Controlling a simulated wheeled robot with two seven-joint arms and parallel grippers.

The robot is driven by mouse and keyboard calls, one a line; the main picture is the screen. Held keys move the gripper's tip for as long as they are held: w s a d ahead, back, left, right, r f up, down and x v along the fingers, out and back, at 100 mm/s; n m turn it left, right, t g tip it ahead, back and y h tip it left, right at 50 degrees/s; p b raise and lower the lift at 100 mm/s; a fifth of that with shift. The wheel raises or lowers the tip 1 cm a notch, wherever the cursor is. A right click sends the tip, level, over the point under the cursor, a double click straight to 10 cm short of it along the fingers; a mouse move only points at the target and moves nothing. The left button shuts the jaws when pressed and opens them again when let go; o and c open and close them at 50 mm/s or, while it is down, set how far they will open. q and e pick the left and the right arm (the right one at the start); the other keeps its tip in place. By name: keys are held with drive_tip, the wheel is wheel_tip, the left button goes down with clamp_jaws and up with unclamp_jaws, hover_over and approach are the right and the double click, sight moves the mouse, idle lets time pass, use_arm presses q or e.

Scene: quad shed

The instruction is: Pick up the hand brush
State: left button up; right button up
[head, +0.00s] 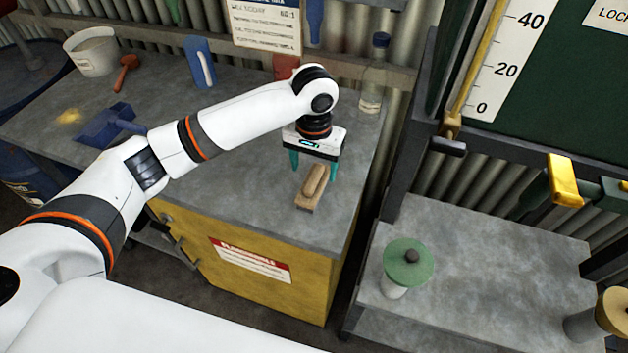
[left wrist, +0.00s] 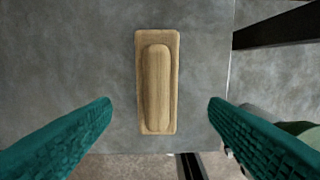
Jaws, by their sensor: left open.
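The hand brush (head: 312,188) is a wooden block with a raised, rounded handle along its top. It lies on the grey worktop above the yellow cabinet. In the left wrist view the hand brush (left wrist: 157,82) lies lengthwise up the picture, between and beyond the two green fingers. My left gripper (head: 314,174) is open and empty, pointing down above the brush, with its fingers apart on either side. It also shows in the left wrist view (left wrist: 160,108). The brush's underside is hidden. My right gripper is not in view.
The grey worktop (head: 245,207) is clear around the brush. A blue dustpan-like thing (head: 108,125), a red-handled tool (head: 126,72) and a white bucket (head: 92,52) stand at left. A clear bottle (head: 373,80) stands behind. A green-lidded jar (head: 407,265) stands on the right bench.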

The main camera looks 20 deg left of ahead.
sight(314, 176)
use_arm(q)
drive_tip(key=shift+f, duration=0.8)
drive_tip(key=shift+w+f, duration=0.15)
drive_tip(key=shift+f, duration=0.2)
drive_tip(key=f, duration=0.1)
drive_tip(key=f+p, duration=0.1)
drive_tip(key=f, duration=0.1)
drive_tip(key=shift+w+a+f, duration=0.15)
drive_tip(key=shift+a+f, duration=0.05)
drive_tip(key=shift+f, duration=0.1)
drive_tip(key=shift+f+p, duration=0.3)
drive_tip(key=shift+f, duration=0.15)
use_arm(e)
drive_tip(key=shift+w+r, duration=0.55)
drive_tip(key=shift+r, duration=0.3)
